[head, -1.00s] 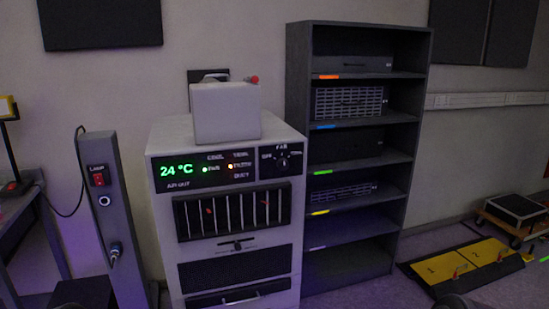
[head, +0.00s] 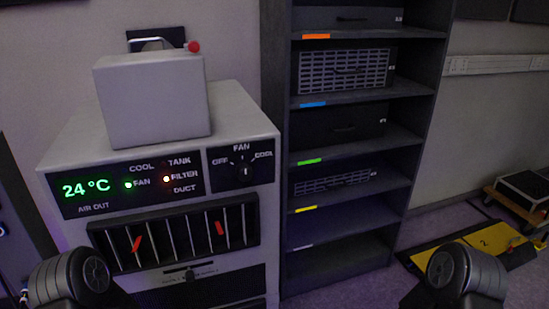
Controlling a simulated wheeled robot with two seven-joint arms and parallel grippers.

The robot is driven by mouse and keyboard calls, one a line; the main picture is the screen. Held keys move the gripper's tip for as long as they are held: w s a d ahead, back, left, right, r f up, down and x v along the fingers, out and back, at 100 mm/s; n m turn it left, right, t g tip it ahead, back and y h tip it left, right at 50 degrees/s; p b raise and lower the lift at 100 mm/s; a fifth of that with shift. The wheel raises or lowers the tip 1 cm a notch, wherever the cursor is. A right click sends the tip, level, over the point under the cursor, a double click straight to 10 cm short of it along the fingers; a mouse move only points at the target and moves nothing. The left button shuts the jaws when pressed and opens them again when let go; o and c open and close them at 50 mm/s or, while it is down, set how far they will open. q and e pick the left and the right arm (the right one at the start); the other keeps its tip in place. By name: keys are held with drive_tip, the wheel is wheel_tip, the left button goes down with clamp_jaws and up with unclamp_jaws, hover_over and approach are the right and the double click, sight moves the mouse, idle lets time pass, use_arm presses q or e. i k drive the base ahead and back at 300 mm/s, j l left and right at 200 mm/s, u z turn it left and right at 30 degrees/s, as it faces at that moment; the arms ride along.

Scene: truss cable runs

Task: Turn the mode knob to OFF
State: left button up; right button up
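The mode knob (head: 243,174) is a small black dial on the front panel of a pale cabinet unit (head: 70,155), right of its green display (head: 86,188). OFF is printed at its left, FAN above it and COOL at its right. A white mark shows on the knob, but it is too small to tell for sure where it points. The display reads 24 °C, the FAN light is lit white-green and the FILTER light is lit reddish. Dark rounded parts of my two arms show at the bottom left and bottom right. Neither gripper shows.
A grey box (head: 150,105) with a red knob (head: 194,46) at its back stands on the cabinet. Air louvres (head: 180,238) with red tags sit below the panel. A dark shelf rack (head: 418,125) stands close on the right. Yellow floor plates (head: 470,247) lie farther right.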

sight(244, 170)
drive_tip(key=i+l, duration=0.1)
drive_tip(key=l, duration=1.05)
drive_tip(key=i+l, duration=0.15)
drive_tip(key=l, duration=0.45)
drive_tip(key=k+l, duration=0.15)
drive_tip(key=l, duration=0.2)
drive_tip(key=z, duration=0.05)
